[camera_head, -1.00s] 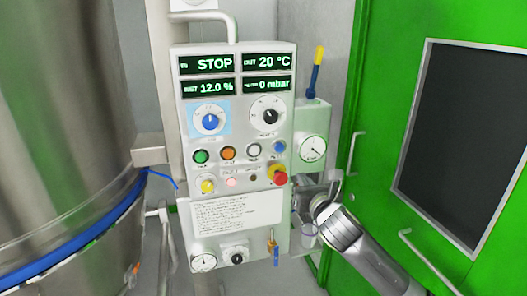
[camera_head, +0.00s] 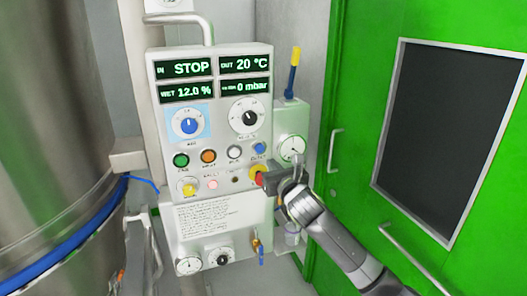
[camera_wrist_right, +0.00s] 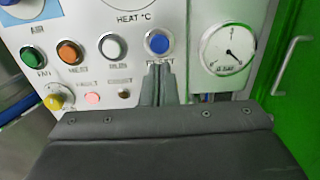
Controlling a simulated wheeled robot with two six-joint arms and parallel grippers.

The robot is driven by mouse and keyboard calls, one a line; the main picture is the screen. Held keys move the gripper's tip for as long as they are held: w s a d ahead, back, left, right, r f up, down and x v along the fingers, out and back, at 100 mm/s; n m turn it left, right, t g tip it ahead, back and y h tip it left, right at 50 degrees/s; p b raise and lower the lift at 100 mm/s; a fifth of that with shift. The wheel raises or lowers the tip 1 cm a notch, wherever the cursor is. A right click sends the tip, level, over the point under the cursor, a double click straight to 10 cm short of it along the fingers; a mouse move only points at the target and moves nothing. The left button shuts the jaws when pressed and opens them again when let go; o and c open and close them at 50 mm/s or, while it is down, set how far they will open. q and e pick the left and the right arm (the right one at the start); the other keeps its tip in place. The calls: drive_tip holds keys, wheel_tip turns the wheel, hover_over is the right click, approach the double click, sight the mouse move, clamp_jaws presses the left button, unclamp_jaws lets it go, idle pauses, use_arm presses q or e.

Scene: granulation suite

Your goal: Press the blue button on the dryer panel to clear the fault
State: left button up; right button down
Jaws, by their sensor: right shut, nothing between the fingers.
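The dryer panel (camera_head: 215,105) is a pale grey box with four green-lit displays; one reads STOP. The blue button (camera_head: 259,148) is at the right end of a row with green, orange and white buttons. In the right wrist view the blue button (camera_wrist_right: 158,43) is just above my fingertips. My right gripper (camera_head: 268,179) is shut and empty, in front of the panel's lower right, below the blue button and partly over the red emergency stop (camera_head: 257,175). In the wrist view the shut fingers (camera_wrist_right: 159,72) cover part of the label under the button. My left gripper is not in view.
A gauge box (camera_head: 291,140) with a blue and yellow handle adjoins the panel's right side. A green door (camera_head: 360,130) with a dark window is at right. A large steel vessel (camera_head: 50,120) is at left. A yellow knob (camera_head: 189,188) and a lit pink lamp (camera_head: 212,184) sit below the buttons.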

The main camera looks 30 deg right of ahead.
sight(260, 149)
drive_tip(key=shift+p+x, duration=1.05)
drive_tip(key=shift+x, duration=2.95)
drive_tip(key=shift+a, duration=0.1)
